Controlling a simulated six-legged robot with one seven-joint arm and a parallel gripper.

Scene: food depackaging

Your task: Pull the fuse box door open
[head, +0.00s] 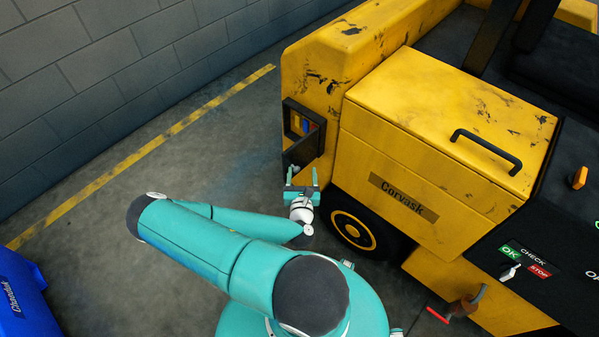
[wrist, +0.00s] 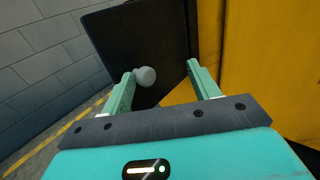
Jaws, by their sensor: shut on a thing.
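The fuse box (head: 287,118) is a dark frame in the yellow machine's side, with coloured fuses (head: 305,124) showing inside. Its dark door (head: 303,150) stands partly open, angled out from the machine. In the wrist view the door (wrist: 140,42) fills the upper middle, with a round grey knob (wrist: 146,76) on it. My gripper (head: 302,178) is at the door's near side. In the wrist view my gripper (wrist: 164,82) has its left finger against the knob; the fingers look apart, and the exact contact is partly hidden. It is shut on the knob.
The yellow machine (head: 430,120) stands at right, its wheel (head: 355,230) just right of my gripper. A red-handled valve (head: 462,306) sits low on it. A blue bin (head: 20,300) is at lower left. The floor left of the door is clear up to the block wall (head: 110,70).

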